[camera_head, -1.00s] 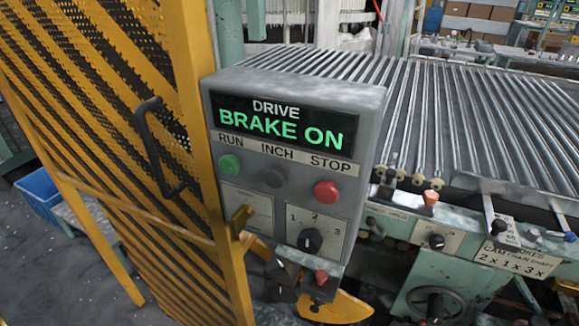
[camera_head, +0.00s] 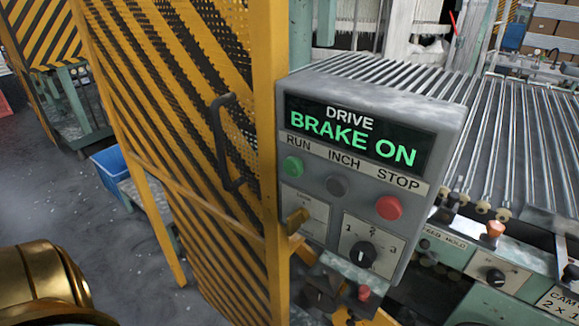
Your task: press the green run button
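The green run button (camera_head: 293,167) is on the left of the grey drive control box (camera_head: 425,95), under the label RUN. A dark grey inch button (camera_head: 337,186) and a red stop button (camera_head: 388,207) sit to the right of the green one. A rotary knob (camera_head: 363,254) marked 1, 2, 3 is below. Nothing covers the green button. Neither gripper shows. A gold, rounded part of my own body is at the bottom left, well away from the box.
A yellow guard gate (camera_head: 270,130) with black stripes and a dark handle (camera_head: 222,145) stands close to the left of the box. A roller bed (camera_head: 520,140) lies to the right.

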